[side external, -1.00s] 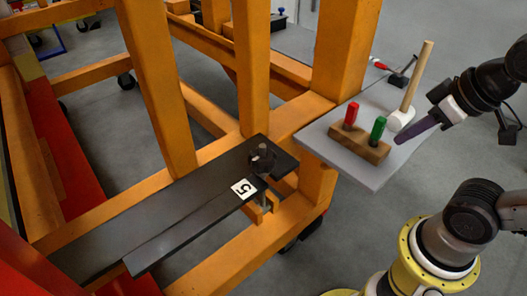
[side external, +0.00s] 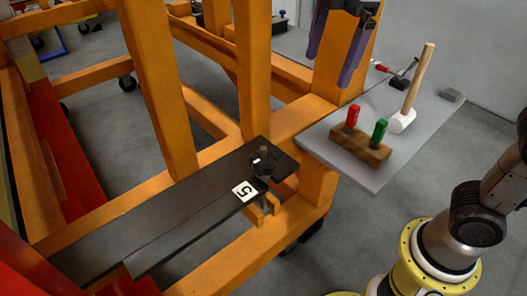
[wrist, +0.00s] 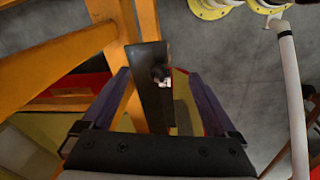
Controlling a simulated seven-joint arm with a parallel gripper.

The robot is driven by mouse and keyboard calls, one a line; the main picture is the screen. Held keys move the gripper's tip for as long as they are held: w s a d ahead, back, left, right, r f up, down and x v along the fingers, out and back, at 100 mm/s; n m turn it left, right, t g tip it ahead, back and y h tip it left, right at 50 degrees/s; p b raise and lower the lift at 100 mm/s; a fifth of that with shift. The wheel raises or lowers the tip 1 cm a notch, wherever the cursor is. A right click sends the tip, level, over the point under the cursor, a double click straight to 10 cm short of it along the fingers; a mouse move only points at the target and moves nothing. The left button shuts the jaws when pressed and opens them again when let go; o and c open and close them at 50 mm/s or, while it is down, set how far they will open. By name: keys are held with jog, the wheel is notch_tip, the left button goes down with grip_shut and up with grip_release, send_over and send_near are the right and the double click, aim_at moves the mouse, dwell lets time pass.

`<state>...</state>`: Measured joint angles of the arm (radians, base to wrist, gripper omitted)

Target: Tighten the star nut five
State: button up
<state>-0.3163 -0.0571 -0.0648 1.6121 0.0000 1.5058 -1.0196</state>
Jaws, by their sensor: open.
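The star nut (side external: 263,163) is a dark knob on a bolt near the right end of a black bar (side external: 150,218). The nut also shows in the wrist view (wrist: 160,75), far off and between my fingers. My gripper (side external: 331,60) is at the top of the side view, pointing down, with its two purple fingers apart and nothing between them. In the wrist view my gripper (wrist: 160,95) is also wide open. It is above and away from the nut, not touching it.
A grey shelf (side external: 345,168) to the right holds a wooden block (side external: 360,148) with a red and a green peg, a white-headed mallet (side external: 412,95) and other tools. Orange frame posts (side external: 252,70) rise behind the nut. The space directly above the nut looks clear.

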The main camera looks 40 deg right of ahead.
jog(key=w+a+f+n, duration=0.2)
jog(key=w+a, duration=0.2)
jog(key=a, duration=0.2)
jog(key=g, duration=0.2)
send_near(263, 146)
jog(key=shift+n, duration=0.3)
notch_tip(263, 146, down, 12)
jog(key=shift+s+a+f, duration=0.1)
jog(key=shift+s, duration=0.05)
jog(key=c, duration=1.4)
